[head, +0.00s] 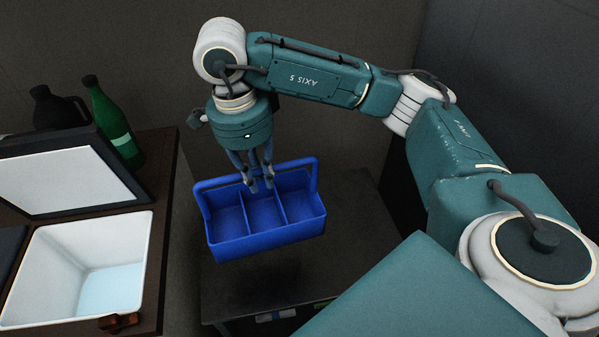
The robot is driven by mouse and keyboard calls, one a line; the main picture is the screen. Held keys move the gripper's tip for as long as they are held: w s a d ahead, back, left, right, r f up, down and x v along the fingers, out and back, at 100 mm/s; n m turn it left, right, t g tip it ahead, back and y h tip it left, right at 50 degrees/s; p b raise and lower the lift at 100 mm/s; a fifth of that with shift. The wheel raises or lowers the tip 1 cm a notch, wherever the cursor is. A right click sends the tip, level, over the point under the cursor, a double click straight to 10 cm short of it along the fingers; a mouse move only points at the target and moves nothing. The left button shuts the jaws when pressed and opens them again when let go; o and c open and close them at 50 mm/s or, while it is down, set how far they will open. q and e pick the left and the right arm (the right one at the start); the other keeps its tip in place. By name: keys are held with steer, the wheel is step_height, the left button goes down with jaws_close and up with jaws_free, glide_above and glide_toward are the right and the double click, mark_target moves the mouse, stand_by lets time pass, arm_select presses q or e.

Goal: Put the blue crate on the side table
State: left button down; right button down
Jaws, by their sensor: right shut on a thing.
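The blue crate (263,239) has three compartments that look empty and a raised handle bar along its back. My right gripper (261,186) points down from above and is shut on the crate's handle. The crate hangs slightly tilted over the dark side table (346,240). A gap seems to lie between the crate and the tabletop, but its height is hard to judge. The crate hides part of the table. My left gripper is not in view.
At left, a brown counter (158,180) holds a white open bin (50,262), a framed white panel (62,178), a green bottle (111,122) and a black jug (56,108). The tabletop right of the crate is bare. Dark walls stand behind.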

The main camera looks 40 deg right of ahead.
mark_target(266, 225)
steer(key=shift+r+m, duration=0.4)
steer(key=shift+f, duration=0.15)
step_height(266, 225, down, 15)
steer(key=shift+d+r, duration=0.1)
steer(key=shift+r, duration=0.1)
step_height(266, 225, down, 5)
steer(key=shift+w+r, duration=0.1)
steer(key=c, duration=1.6)
jaws_free()
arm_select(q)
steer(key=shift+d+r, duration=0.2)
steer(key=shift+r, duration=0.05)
